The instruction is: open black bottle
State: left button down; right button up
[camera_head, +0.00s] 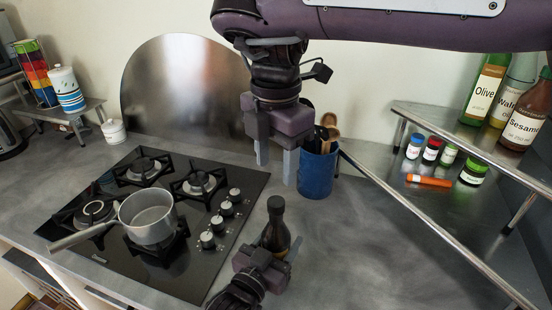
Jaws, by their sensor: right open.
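The black bottle (275,230), dark brown with a black cap, stands about upright on the grey counter, right of the hob. My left gripper (274,252) is at its lower body, coming from the near side. One grey finger shows close along the bottle's right side. The other finger is mostly hidden, so I cannot tell whether the jaws are closed on the bottle. My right gripper (276,160) points down, open and empty, above and beyond the bottle cap, in front of the blue utensil pot.
The blue pot (316,174) with utensils stands behind the bottle. A saucepan (148,218) sits on the black gas hob (205,264) at left. A metal corner shelf (405,112) with oil bottles and small jars is at right. The counter's right front is clear.

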aim_at(276, 201)
jog(key=m, duration=1.5)
jog(key=shift+m, duration=0.3)
jog(key=m, duration=0.5)
jog(key=shift+f, duration=4)
